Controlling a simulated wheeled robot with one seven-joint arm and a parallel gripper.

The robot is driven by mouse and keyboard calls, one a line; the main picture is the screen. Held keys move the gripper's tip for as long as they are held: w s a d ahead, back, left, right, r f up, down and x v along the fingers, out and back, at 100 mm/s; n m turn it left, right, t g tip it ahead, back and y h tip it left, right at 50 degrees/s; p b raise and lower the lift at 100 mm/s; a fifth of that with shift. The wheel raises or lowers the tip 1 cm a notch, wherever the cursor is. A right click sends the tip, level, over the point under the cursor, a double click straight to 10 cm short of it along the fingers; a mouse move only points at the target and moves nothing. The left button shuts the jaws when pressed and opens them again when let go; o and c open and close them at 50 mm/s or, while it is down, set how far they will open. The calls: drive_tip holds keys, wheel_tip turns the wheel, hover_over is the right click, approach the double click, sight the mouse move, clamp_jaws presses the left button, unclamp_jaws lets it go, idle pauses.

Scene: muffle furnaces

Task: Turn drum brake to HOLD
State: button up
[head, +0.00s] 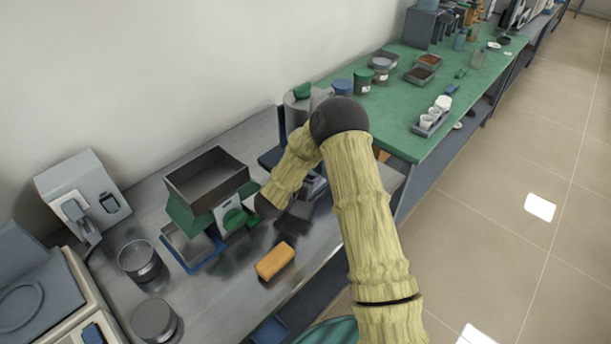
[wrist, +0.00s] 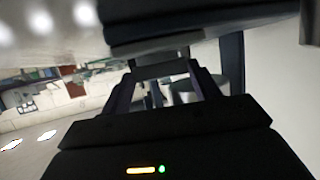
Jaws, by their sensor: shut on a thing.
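My gripper (wrist: 165,72) is shut in the wrist view, with a dark bar-like piece (wrist: 160,70) between its fingertips. I take this to be the brake handle, but it is dark and its marking is not readable. Behind it are blurred grey rounded shapes. A large dark panel edge fills the top of that view, close to the fingers. In the head view my arm bends down over the steel bench, and my jaws are not clear there. A grey drum-like machine (head: 297,108) with a green cap stands behind my arm, partly hidden. The brake's setting cannot be read.
A green machine with a dark open tray (head: 207,180) stands left of my wrist. An orange block (head: 275,260) lies on the steel bench (head: 225,296). Metal pots (head: 139,262) stand front left. The green bench (head: 392,118) beyond holds cups and trays. Floor at right is clear.

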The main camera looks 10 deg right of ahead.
drive_tip(key=shift+a+g, duration=0.15)
drive_tip(key=shift+g, duration=0.15)
drive_tip(key=o, duration=0.7)
drive_tip(key=b+v, duration=0.1)
drive_tip(key=v, duration=1.6)
drive_tip(key=shift+s+a, duration=0.15)
drive_tip(key=shift+s, duration=0.05)
drive_tip(key=shift+f, duration=0.15)
